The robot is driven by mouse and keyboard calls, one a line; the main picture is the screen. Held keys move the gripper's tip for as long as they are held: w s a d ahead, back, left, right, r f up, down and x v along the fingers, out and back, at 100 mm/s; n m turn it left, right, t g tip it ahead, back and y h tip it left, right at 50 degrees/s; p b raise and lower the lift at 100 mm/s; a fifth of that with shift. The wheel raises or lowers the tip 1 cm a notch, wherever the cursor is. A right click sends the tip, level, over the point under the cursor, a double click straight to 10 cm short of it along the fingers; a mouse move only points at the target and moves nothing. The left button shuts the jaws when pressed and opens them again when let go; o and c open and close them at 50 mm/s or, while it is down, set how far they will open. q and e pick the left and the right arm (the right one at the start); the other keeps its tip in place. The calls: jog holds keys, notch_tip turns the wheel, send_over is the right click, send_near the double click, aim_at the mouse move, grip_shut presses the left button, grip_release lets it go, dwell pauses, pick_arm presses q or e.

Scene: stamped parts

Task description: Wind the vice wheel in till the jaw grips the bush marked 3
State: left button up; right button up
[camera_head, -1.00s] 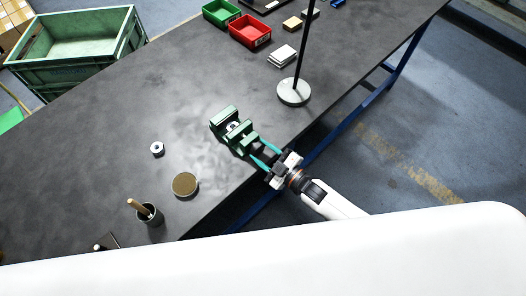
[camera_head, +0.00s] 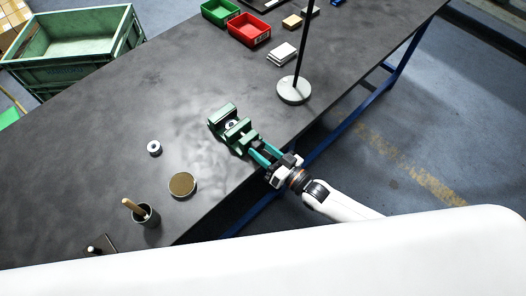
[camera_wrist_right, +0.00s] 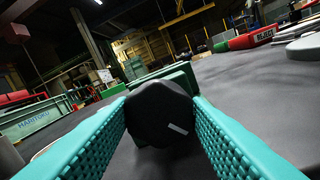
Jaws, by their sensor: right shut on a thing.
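The green vice (camera_head: 222,116) stands near the table's right edge. A small metal bush (camera_head: 231,125) sits between its jaws; I cannot read a number on it or tell whether the moving jaw touches it. The dark vice wheel (camera_wrist_right: 160,114), a faceted knob with a white mark, shows between my fingers in the right wrist view. My right gripper (camera_head: 260,153) is shut on this wheel from the table's edge side. A second bush (camera_head: 154,148) lies apart on the table, its marking too small to read. My left gripper is not in view.
A lamp or stand base (camera_head: 293,91) with a black pole stands behind the vice. A round brown-topped disc (camera_head: 183,185) and a dark cup (camera_head: 147,216) stand nearer me. Red (camera_head: 249,30) and green (camera_head: 219,11) bins are at the back. The table's middle is clear.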

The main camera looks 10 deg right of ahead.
jog(key=m+b, duration=0.1)
jog(key=m, duration=0.2)
jog(key=m+b, duration=0.1)
jog(key=m, duration=0.2)
jog(key=shift+s+f, duration=0.1)
jog(key=shift+f, duration=0.1)
jog(key=shift+m, duration=0.3)
jog(key=o, duration=1)
jog(key=shift+c, duration=0.2)
jog(key=shift+s, duration=0.1)
